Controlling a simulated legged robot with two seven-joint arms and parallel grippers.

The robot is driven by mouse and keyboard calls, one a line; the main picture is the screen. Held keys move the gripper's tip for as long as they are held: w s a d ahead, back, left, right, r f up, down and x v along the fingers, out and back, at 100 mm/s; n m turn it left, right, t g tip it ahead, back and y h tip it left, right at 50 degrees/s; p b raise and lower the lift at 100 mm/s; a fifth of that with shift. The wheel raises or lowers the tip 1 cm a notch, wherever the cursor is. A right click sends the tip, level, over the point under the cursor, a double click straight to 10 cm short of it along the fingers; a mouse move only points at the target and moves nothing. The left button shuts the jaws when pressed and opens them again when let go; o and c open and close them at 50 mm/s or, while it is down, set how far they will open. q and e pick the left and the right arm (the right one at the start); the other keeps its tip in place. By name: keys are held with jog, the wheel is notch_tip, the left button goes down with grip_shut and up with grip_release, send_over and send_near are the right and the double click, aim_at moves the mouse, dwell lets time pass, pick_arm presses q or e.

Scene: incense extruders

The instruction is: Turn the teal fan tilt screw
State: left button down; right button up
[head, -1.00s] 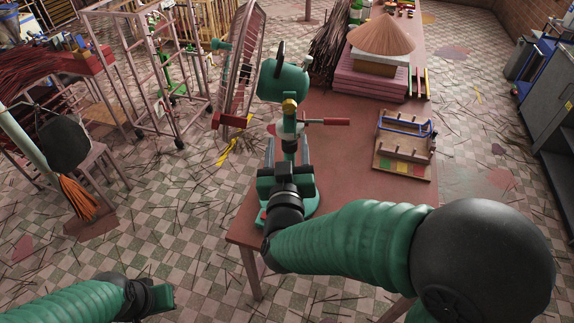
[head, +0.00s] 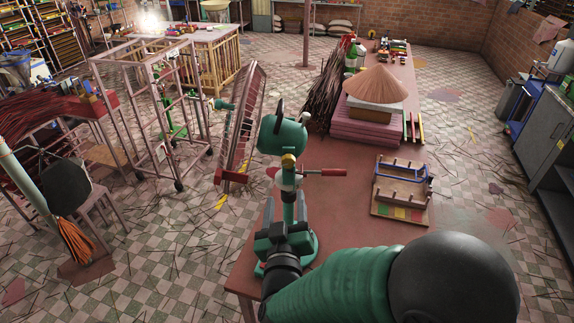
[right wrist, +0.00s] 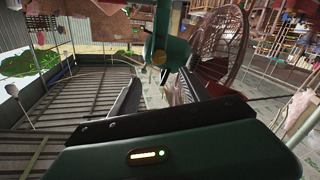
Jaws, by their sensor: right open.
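The teal fan stands on the near end of the brown table. Its teal motor housing (head: 282,136) faces me, and its round wire cage (head: 240,130) is seen nearly edge-on at left. A brass knob (head: 288,161), apparently the tilt screw, sits under the housing; it also shows in the right wrist view (right wrist: 159,57). My right gripper (head: 284,233) is open and empty, low in front of the fan's post and below the knob. My left gripper is out of view.
A wooden pegged rack (head: 400,195) with a blue bar lies right of the fan. Pink stacked slabs (head: 365,128) under a cone-shaped hat (head: 376,84) stand further back on the table (head: 335,225). A metal frame cart (head: 150,110) is on the floor at left.

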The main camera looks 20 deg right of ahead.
aim_at(287, 163)
jog(key=p+x, duration=0.5)
jog(key=x, duration=0.9)
jog(key=shift+s+d, duration=0.1)
jog(key=shift+d, duration=0.05)
jog(key=shift+w+f, duration=0.1)
jog(key=shift+w, duration=0.15)
jog(key=shift+c, duration=1.3)
grip_shut()
